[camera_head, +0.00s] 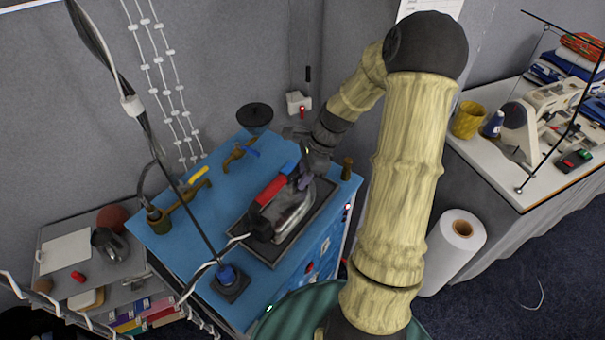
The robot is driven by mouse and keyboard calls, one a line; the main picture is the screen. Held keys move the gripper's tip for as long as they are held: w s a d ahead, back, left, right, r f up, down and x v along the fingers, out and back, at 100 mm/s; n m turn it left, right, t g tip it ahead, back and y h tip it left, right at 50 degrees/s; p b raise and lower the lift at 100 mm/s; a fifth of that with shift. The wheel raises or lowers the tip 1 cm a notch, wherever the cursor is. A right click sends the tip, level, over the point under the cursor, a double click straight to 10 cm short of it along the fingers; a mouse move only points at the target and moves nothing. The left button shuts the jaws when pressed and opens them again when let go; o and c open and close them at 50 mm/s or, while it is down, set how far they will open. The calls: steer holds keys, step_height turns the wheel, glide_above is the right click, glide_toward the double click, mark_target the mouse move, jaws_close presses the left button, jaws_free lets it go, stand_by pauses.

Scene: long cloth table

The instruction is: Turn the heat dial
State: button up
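A steam iron (293,214) with a metal body and a red and blue handle (271,191) lies on a dark rest (318,222) on the blue table. My gripper (305,178) reaches down from the upper right to the tip end of the iron, close to the blue end of the handle. It overlaps the iron in the picture; I cannot tell whether it touches. Its fingers are small, dark and partly merged with the iron, so their opening is unclear. I cannot pick out a heat dial for certain; it may be hidden by the gripper or handle.
The blue table (188,244) also bears a dark funnel-like cup (255,117), brass fittings (187,199) and a small wooden peg (347,168). A cable rises from a blue-capped base (228,278). A white roll (453,245) stands right; a sewing machine (540,115) sits beyond.

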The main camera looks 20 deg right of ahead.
steer(key=shift+n, duration=0.4)
steer(key=n+p, duration=0.1)
steer(key=n+g+p, duration=0.1)
steer(key=n, duration=0.1)
steer(key=shift+w+r+g, duration=0.15)
steer(key=shift+g, duration=0.15)
steer(key=n+g, duration=0.1)
steer(key=n, duration=0.1)
steer(key=n+p, duration=0.1)
steer(key=n, duration=0.2)
steer(key=shift+w+n+g+h, duration=0.2)
steer(key=shift+n+g+h, duration=0.1)
steer(key=shift+g, duration=0.1)
steer(key=n, duration=0.2)
steer(key=n+g+h, duration=0.1)
steer(key=n, duration=0.2)
steer(key=shift+w+a+g, duration=0.1)
steer(key=shift+a+g, duration=0.05)
steer(key=shift+g, duration=0.15)
steer(key=n+h, duration=0.1)
steer(key=n, duration=0.1)
steer(key=n+h, duration=0.1)
steer(key=n, duration=0.2)
steer(key=shift+a+g, duration=0.15)
steer(key=shift+g, duration=0.15)
steer(key=shift+n, duration=0.3)
steer(key=o, duration=1)
